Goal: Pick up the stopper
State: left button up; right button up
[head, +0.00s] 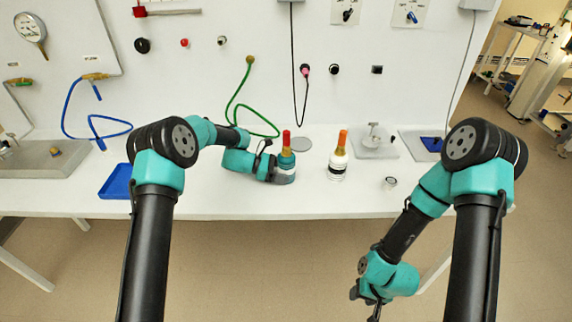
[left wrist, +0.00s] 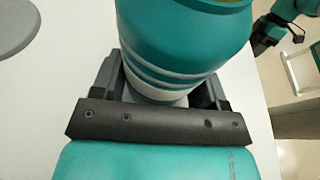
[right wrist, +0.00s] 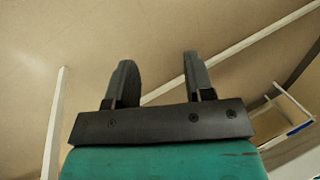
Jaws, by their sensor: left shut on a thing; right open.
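A teal bottle (head: 287,165) with a red stopper-like top (head: 286,138) stands on the white bench. My left gripper (head: 276,176) is shut on the bottle's lower body. In the left wrist view the banded bottle (left wrist: 180,45) fills the space between the fingers, and its top is out of frame. A white bottle (head: 337,165) with an orange top (head: 342,138) stands to the right, apart from the gripper. I cannot tell which top is the stopper. My right gripper (head: 368,296) is open and empty in front of the bench; its spread fingers show in the right wrist view (right wrist: 158,80).
A small round dark-rimmed piece (head: 390,183) lies on the bench (head: 240,204) at right. A grey disc (head: 301,144) lies behind the bottles. A blue tray (head: 117,182) is at left. A grey stand (head: 374,146) is at back right. A green hose (head: 233,100) hangs behind.

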jog(key=shift+o, duration=0.7)
